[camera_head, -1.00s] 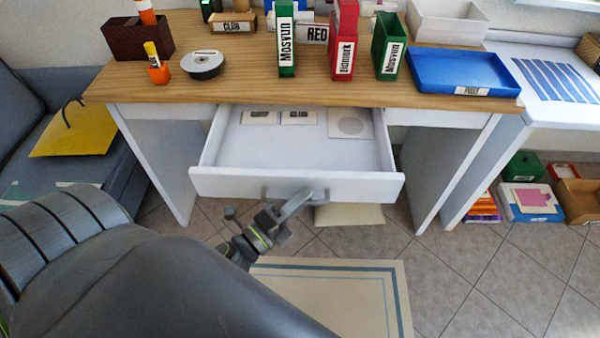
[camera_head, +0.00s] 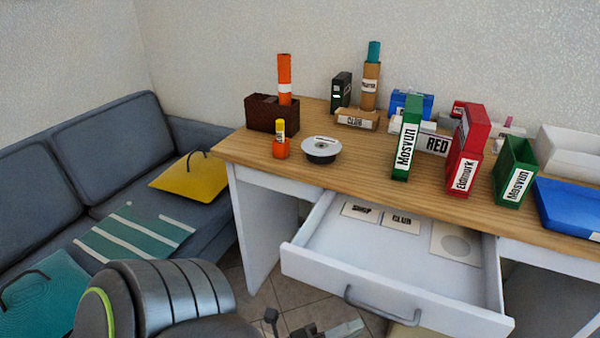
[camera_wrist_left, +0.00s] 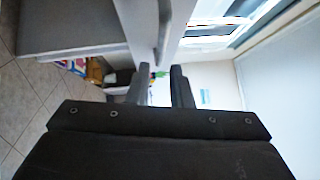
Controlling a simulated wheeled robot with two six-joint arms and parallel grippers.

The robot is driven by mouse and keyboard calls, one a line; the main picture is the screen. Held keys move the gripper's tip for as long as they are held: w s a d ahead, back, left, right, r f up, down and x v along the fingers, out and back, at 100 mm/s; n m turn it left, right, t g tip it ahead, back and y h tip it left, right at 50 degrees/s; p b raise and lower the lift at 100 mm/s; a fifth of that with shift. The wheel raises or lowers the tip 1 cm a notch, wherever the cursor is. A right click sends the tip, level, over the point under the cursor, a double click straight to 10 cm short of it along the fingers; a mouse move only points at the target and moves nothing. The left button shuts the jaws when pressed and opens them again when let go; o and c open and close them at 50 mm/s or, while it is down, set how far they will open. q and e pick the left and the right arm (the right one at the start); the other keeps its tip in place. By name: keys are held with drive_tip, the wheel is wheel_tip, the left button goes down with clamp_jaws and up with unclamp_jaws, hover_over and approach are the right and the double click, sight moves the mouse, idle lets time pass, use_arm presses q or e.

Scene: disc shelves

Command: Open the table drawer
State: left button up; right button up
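The white table drawer (camera_head: 390,290) is pulled out from under the wooden table top, its inside showing. Its grey bar handle (camera_head: 378,308) is on the front panel; in the left wrist view the handle (camera_wrist_left: 164,28) is just beyond the fingers. My left gripper (camera_head: 345,328) is at the bottom edge of the head view, below the handle and partly cut off. In the left wrist view its two fingers (camera_wrist_left: 161,84) stand apart with nothing visible between them. My right gripper is in neither view.
Flat cards, including a CLUB card (camera_head: 400,222), lie in the drawer. The table (camera_head: 350,183) holds binders, a black-and-white disc (camera_head: 321,150) and a blue tray (camera_head: 570,208). A grey sofa (camera_head: 110,150) stands left. Tiled floor (camera_head: 300,295) shows under the drawer.

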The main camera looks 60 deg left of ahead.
use_arm(q)
drive_tip(key=b+v, duration=0.2)
drive_tip(key=v, duration=0.7)
drive_tip(key=shift+s, duration=0.35)
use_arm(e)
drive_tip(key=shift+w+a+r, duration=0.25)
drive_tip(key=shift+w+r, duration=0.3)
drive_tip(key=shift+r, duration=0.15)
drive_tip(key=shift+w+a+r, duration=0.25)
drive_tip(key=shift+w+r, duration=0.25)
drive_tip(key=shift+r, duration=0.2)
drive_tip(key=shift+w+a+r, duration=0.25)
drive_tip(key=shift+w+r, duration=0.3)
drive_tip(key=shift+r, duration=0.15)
